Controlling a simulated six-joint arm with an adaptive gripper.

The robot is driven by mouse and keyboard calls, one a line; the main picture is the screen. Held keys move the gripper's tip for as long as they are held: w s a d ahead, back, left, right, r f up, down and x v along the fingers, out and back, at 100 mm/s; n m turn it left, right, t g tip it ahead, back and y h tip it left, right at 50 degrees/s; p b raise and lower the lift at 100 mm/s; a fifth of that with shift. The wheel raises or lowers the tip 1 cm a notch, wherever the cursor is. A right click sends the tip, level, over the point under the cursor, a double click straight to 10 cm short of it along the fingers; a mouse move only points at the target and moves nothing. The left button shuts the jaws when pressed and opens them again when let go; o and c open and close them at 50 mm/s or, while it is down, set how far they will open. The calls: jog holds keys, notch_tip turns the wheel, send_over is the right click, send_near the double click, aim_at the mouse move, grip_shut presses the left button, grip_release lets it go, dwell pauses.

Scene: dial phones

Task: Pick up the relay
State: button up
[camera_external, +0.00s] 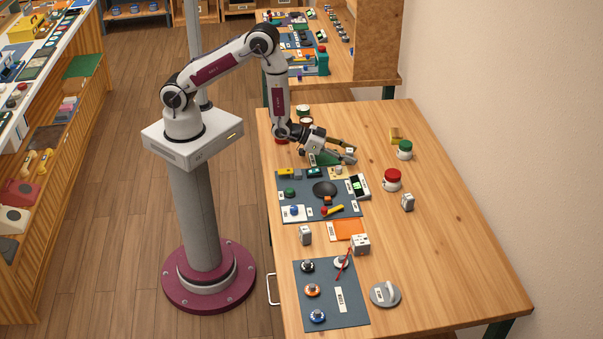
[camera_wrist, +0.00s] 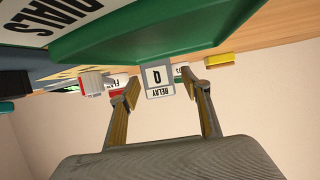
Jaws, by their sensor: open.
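The relay (camera_wrist: 160,80) is a small pale block with a dark-lettered RELAY label, upside down in the wrist view. It shows between my two fingertips in that picture, a little beyond them. My gripper (camera_wrist: 160,87) is open, with one finger on each side of the relay's outline. No contact with the relay shows. In the external view, my gripper (camera_external: 350,155) is low over the far part of the table, pointing right. A small pale piece (camera_external: 349,150) shows at its fingertips there, too small to identify surely.
A green tray (camera_external: 323,159) lies close under my gripper; its green surface (camera_wrist: 190,25) fills the wrist view's top. A yellow block (camera_external: 396,136), a green-lidded jar (camera_external: 404,150) and a red-lidded jar (camera_external: 392,180) stand to the right. A dark mat (camera_external: 345,211) with several parts lies nearer.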

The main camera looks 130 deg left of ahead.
aim_at(350, 150)
dwell(0.5)
jog(key=c, duration=1.2)
jog(key=shift+c, duration=0.2)
jog(key=shift+r, duration=0.2)
jog(key=shift+r, duration=4.8)
